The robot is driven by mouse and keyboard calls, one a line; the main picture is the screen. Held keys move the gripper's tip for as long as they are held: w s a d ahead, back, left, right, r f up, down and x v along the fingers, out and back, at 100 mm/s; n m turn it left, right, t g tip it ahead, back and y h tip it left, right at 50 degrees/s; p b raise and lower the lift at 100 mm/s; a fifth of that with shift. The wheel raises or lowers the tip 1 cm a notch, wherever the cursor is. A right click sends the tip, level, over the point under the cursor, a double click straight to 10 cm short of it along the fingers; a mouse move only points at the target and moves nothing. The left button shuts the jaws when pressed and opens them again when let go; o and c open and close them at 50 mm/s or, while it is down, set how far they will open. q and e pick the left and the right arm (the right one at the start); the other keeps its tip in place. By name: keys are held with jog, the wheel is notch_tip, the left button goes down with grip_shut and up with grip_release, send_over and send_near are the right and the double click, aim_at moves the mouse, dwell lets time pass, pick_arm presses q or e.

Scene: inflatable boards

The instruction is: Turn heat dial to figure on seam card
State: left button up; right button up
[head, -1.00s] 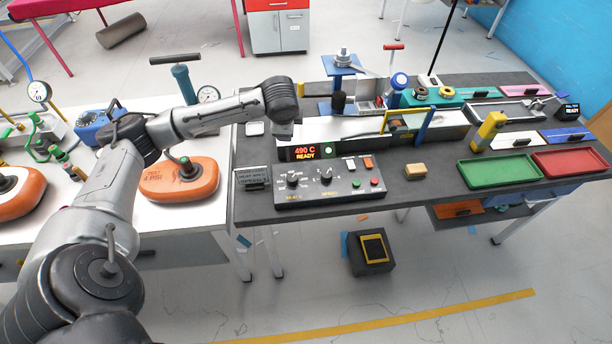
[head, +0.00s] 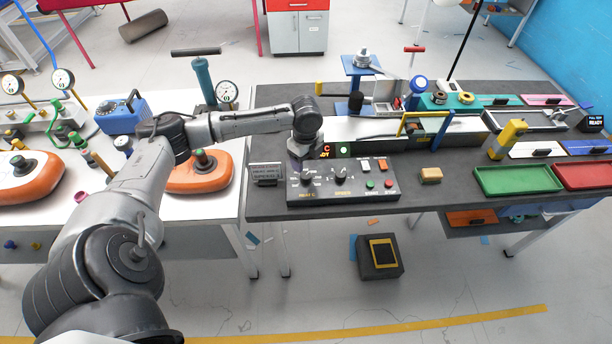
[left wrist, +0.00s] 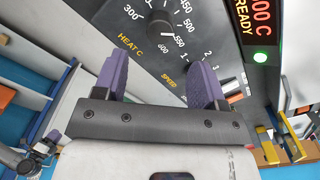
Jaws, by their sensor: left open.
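The heat dial (head: 307,180) is the left knob on the dark control panel (head: 375,192). In the left wrist view the dial (left wrist: 160,27) has figures around it from 300 to 600; its exact setting is hard to read. My left gripper (left wrist: 160,68) is open and empty, its two purple fingers apart and pointing towards the panel, short of the dial in that picture. In the head view its wrist hangs just behind the dial.
The red display (left wrist: 258,18) ends in "00 C" and READY, its first figure cut off; a green lamp (left wrist: 261,58) is lit beside it. The speed dial (head: 341,175) sits right of the heat dial.

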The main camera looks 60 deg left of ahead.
aim_at(306, 175)
pick_arm(q)
notch_tip(306, 175, down, 8)
jog(key=shift+r+b, duration=0.2)
jog(key=shift+b, duration=0.45)
jog(key=shift+c, duration=0.4)
jog(key=c, duration=0.8)
jog(key=n+p, duration=0.2)
jog(key=p, duration=0.2)
jog(key=r+n+p, duration=0.1)
jog(key=n+p, duration=0.1)
jog(key=p, duration=0.2)
jog(key=shift+p, duration=0.4)
jog(key=shift+c, duration=0.2)
jog(key=n+p, duration=0.7)
jog(key=p, duration=0.2)
jog(key=shift+f, duration=0.2)
jog(key=n+p, duration=0.2)
jog(key=n, duration=0.1)
jog(key=shift+f, duration=0.15)
jog(key=shift+n+p, duration=0.8)
jog(key=shift+f, duration=0.1)
